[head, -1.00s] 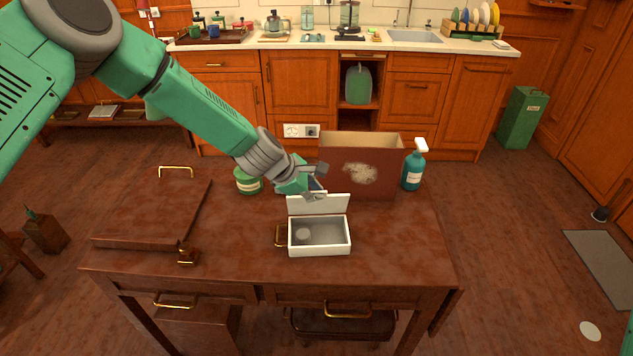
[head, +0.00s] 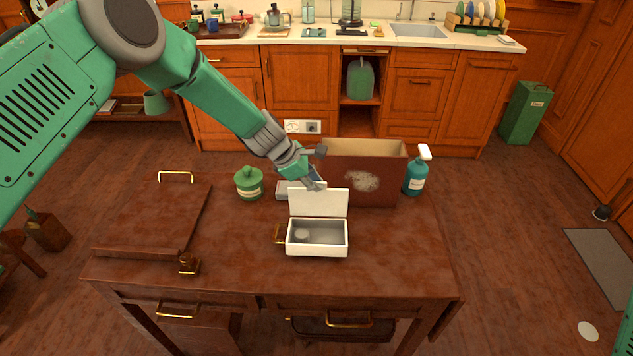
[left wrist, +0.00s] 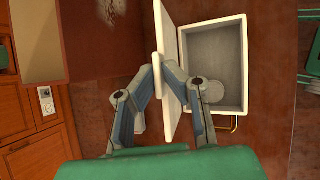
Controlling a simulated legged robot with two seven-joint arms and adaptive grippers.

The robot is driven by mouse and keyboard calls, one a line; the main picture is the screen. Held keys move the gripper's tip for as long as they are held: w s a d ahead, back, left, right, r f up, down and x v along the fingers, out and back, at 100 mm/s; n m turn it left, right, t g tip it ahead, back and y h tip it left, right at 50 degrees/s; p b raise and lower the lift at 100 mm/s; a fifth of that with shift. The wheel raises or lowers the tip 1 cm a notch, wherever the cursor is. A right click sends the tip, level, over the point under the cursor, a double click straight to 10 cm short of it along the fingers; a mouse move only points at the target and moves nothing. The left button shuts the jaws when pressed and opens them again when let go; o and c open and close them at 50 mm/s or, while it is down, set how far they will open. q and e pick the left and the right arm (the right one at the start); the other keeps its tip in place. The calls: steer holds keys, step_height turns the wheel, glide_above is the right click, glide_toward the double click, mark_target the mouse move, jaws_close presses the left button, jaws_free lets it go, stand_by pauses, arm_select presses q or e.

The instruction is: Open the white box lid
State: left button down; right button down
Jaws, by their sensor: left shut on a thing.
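The white box (head: 317,250) stands on the brown table with its open side up. Its lid (head: 319,203) stands raised, roughly upright, along the far edge. A small pale round thing (head: 303,235) lies inside at the left. My left gripper (head: 314,180) is at the lid's upper left edge, shut on the lid. In the left wrist view, the fingers (left wrist: 172,75) are on either side of the lid (left wrist: 170,110), and the box (left wrist: 214,55) is open beside it. The exact finger contact is partly hidden. My right gripper is not in view.
A brown open box (head: 375,185) stands close behind the lid. A brown board with a brass handle (head: 155,215) covers the table's left. The right front tabletop is clear.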

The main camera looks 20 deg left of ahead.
arm_select(q)
steer(key=shift+s+f, duration=0.15)
steer(key=shift+f, duration=0.1)
stand_by(0.7)
steer(key=c, duration=1.7)
jaws_free()
steer(key=shift+a, duration=0.1)
steer(key=v, duration=1.1)
steer(key=shift+a+r, duration=0.25)
steer(key=shift+r, duration=0.15)
